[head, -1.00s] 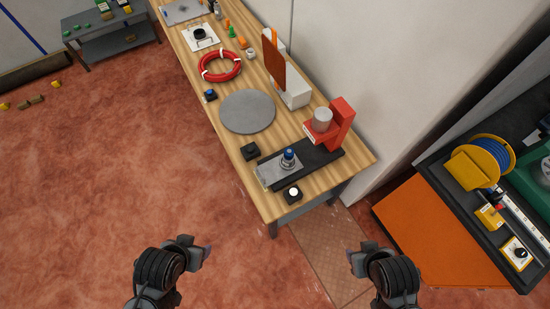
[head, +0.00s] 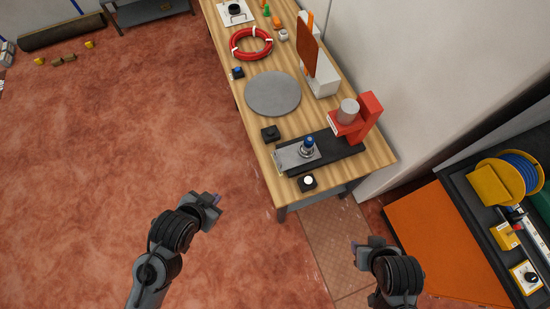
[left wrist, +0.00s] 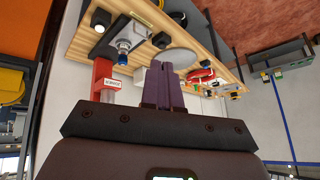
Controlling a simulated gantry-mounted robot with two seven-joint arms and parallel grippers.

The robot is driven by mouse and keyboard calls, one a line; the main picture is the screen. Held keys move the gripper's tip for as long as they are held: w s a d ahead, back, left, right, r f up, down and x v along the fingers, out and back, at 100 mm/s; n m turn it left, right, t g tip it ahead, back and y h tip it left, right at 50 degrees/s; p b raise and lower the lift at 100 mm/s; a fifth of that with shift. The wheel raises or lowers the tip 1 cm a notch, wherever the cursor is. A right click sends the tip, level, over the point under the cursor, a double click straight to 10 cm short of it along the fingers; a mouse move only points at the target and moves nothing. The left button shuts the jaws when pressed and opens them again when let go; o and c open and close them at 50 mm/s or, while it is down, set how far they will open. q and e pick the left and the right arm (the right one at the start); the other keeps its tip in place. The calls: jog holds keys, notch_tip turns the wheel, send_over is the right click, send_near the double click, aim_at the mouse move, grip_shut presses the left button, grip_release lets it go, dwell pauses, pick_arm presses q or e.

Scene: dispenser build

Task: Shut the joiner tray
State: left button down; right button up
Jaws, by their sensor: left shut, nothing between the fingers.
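The joiner is a red press (head: 366,118) with a grey cylinder, at the near right end of the wooden bench, with a black base (head: 345,158). Its light grey tray (head: 287,158) sticks out to the left of the base, and a small blue-topped part (head: 308,149) stands at the tray's inner end. The tray also shows in the left wrist view (left wrist: 131,33), upside down. My left gripper (head: 217,200) is shut and empty over the floor, left of the bench and apart from the tray. My right gripper (head: 357,243) hangs at the lower right; its finger gap is unclear.
Black button boxes flank the tray, one at the back (head: 270,133) and one in front (head: 307,182). A grey disc (head: 273,93) and a red ring (head: 251,44) lie further along the bench. An orange cabinet (head: 445,240) stands right.

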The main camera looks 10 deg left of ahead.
pick_arm(q)
jog(key=w+d+f+m+t+h+b, duration=0.4)
jog(key=w+d+f+m+h+b, duration=0.1)
jog(key=f+m+b, duration=0.2)
jog(key=w+d+f+m+t+h+b, duration=0.3)
jog(key=w+d+f+m+h+b, duration=0.15)
jog(key=f+m+b, duration=0.2)
jog(key=w+a+f+m+g+h+b, duration=0.1)
jog(key=w+a+f+m+h+b, duration=0.15)
jog(key=f+b, duration=0.55)
jog(key=w+a+f+m+g+h+b, duration=0.1)
jog(key=w+a+f+m+h+b, duration=0.2)
jog(key=f+b, duration=0.5)
jog(key=w+a+f+m+g+h+b, duration=0.15)
jog(key=a+f+m+b, duration=0.35)
jog(key=b, duration=0.5)
jog(key=w+f+b, duration=0.2)
jog(key=w+b, duration=0.3)
jog(key=b, duration=0.2)
jog(key=shift+m, duration=0.4)
jog(key=b+x, duration=0.2)
jog(key=x, duration=1.1)
jog(key=shift+w+a+r, duration=0.1)
jog(key=shift+a+r, duration=0.05)
